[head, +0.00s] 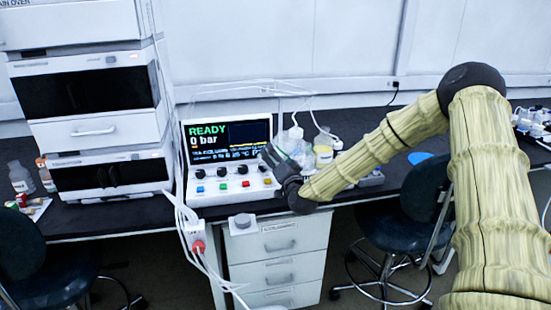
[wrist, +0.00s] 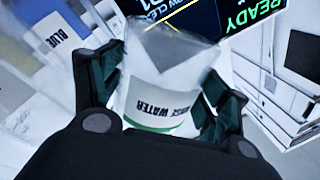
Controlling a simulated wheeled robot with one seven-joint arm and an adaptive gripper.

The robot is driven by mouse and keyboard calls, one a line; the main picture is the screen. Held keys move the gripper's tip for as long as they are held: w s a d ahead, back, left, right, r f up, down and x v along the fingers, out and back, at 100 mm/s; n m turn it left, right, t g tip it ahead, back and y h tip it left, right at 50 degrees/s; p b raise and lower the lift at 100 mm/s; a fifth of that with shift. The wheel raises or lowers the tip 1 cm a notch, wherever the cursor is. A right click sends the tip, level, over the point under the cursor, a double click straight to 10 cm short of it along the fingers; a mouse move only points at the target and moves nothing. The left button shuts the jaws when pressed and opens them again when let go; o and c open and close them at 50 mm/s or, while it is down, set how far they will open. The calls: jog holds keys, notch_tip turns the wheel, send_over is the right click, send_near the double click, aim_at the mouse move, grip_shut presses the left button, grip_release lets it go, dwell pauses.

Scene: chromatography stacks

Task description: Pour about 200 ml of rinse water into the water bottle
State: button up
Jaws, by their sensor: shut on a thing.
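My gripper (head: 268,158) is in front of the control unit's right side, at the end of my arm. In the wrist view, my gripper (wrist: 160,95) is shut on a translucent container (wrist: 165,70) with a white label and a green band. The label's text is upside down in this view; I can read "WATER" and only part of the word before it. The container's opening faces the screen side of the picture. I cannot tell its liquid level or whether liquid is flowing. Clear bottles (head: 323,150) stand behind my gripper; I cannot tell which is the water bottle.
The control unit (head: 228,185) has a lit screen reading READY, 0 bar, with knobs and buttons below. A stacked instrument (head: 95,130) stands left. A blue-labelled item (wrist: 58,42) is at upper left in the wrist view. Tubes (head: 250,85) run above the bottles. Stools stand in front of the bench.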

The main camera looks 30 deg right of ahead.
jog(key=shift+w+a+f+m+b, duration=0.1)
jog(key=shift+a+f+m+b, duration=0.1)
jog(key=shift+m+b, duration=0.4)
jog(key=shift+a+r+m+h+b, duration=0.15)
jog(key=shift+a+m+h+b, duration=0.1)
jog(key=shift+m+b, duration=0.45)
jog(key=shift+a+r+m+h+b, duration=0.15)
jog(key=shift+a+m+h+b, duration=0.1)
jog(key=shift+m+b, duration=0.4)
dwell(0.5)
jog(key=shift+w+r+m, duration=0.1)
jog(key=shift+r+m, duration=0.1)
jog(key=shift+m, duration=0.15)
jog(key=shift+a+r+m, duration=0.1)
jog(key=shift+r+m, duration=0.2)
jog(key=shift+m, duration=0.1)
jog(key=shift+r+b, duration=0.1)
jog(key=shift+b, duration=0.25)
jog(key=shift+a+r+m+h, duration=0.1)
jog(key=shift+r+m+h, duration=0.35)
jog(key=shift+m, duration=0.25)
jog(key=shift+r, duration=0.1)
dwell(0.3)
jog(key=shift+a+r+m+b, duration=0.1)
jog(key=shift+r+m+b, duration=0.3)
jog(key=shift+m, duration=0.1)
jog(key=shift+r, duration=0.1)
